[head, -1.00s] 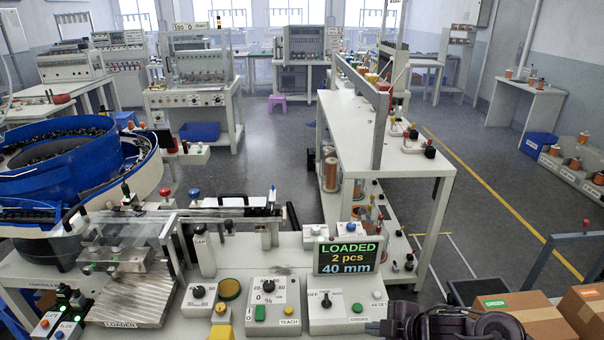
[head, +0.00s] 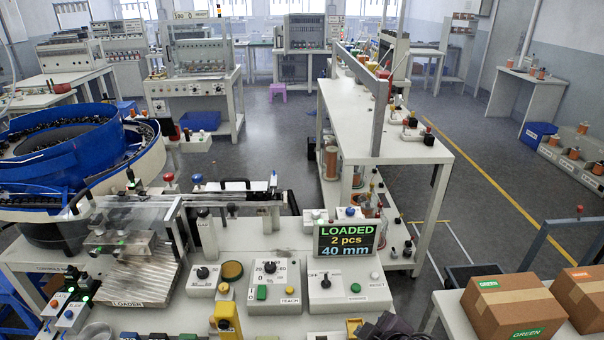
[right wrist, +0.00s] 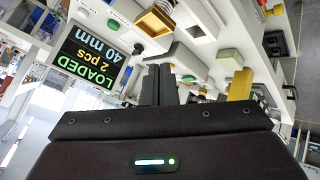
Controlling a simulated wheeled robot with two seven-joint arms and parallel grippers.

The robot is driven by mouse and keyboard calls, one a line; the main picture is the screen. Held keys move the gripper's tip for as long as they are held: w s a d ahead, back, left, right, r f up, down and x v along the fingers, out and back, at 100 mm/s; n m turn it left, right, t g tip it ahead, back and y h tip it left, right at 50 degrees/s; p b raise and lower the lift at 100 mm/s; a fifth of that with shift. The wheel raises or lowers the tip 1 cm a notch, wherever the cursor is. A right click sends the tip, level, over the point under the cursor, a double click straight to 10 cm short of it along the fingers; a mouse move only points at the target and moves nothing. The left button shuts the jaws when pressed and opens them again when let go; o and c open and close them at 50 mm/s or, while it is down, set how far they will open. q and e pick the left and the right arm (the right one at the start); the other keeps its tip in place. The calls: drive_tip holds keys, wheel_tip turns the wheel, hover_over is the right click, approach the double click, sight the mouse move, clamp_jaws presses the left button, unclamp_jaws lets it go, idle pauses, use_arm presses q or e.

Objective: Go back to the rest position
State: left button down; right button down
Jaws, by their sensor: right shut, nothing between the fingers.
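My right gripper (head: 388,328) shows only as a dark shape at the bottom edge of the head view, in front of the console. In the right wrist view the two dark fingers of my right gripper (right wrist: 160,86) are together, with nothing between them. They stand over the white console, apart from the brass-coloured square part (right wrist: 155,22) and the yellow part (right wrist: 240,84). My left gripper is in neither view.
The console's display (head: 346,240) reads LOADED, 2 pcs, 40 mm; it also shows in the right wrist view (right wrist: 90,52). The ribbed loader (head: 140,278) and blue feeder bowl (head: 60,150) are left. Cardboard boxes (head: 515,305) stand right.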

drive_tip(key=s+d+f+m+g+h, duration=0.1)
drive_tip(key=s+d+m+g+h, duration=0.4)
drive_tip(key=s, duration=1)
wheel_tip(320, 180, down, 28)
drive_tip(key=d+m+g+y, duration=0.1)
drive_tip(key=d+m+y, duration=0.1)
drive_tip(key=m, duration=0.2)
drive_tip(key=s+d+f+g+b, duration=0.1)
drive_tip(key=s+d+f, duration=0.2)
drive_tip(key=s+f, duration=1.8)
drive_tip(key=shift+d+f+g+b, duration=0.2)
drive_tip(key=shift+g+b, duration=0.1)
drive_tip(key=shift+b, duration=0.1)
idle(2.4)
